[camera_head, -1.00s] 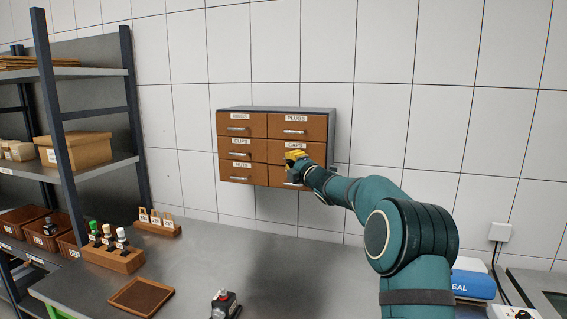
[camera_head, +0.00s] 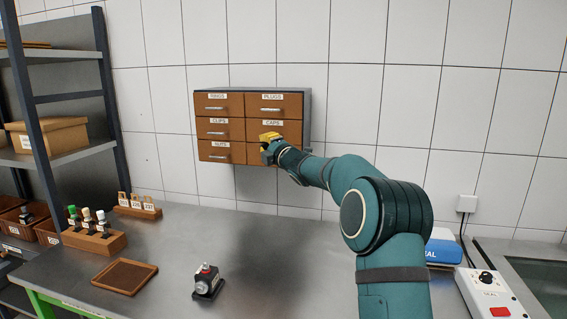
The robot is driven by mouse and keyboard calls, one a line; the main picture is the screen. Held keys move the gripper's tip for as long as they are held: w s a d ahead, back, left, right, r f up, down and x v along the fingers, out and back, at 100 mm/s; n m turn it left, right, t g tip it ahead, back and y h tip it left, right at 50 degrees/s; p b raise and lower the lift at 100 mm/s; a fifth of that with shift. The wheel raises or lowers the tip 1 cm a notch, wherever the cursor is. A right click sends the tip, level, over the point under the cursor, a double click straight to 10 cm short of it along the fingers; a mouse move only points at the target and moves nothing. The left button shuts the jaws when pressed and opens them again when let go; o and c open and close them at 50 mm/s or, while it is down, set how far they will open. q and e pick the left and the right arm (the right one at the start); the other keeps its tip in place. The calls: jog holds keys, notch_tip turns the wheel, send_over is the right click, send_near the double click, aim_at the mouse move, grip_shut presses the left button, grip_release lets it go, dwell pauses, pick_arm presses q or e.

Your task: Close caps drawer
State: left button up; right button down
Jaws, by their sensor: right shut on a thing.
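The wall cabinet (camera_head: 308,110) has small brown drawers with labels and silver handles. The caps drawer (camera_head: 288,128) is in the right column, middle row, under the drawer marked PLUGS (camera_head: 273,105). Its front looks level with its neighbours, though my gripper covers its lower left part and handle. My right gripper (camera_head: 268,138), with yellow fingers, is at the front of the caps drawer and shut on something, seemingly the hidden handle. The drawer below it is mostly hidden by my right arm. My left gripper is not in view.
The metal bench (camera_head: 190,236) below holds a brown tray (camera_head: 125,275), a small dark device (camera_head: 207,282) and a wooden block with several capped items (camera_head: 94,241). A control box with a red button (camera_head: 493,295) is at right. A shelf rack (camera_head: 60,98) stands left.

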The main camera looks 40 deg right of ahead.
jog(key=s+f+b, duration=0.1)
jog(key=s, duration=0.8)
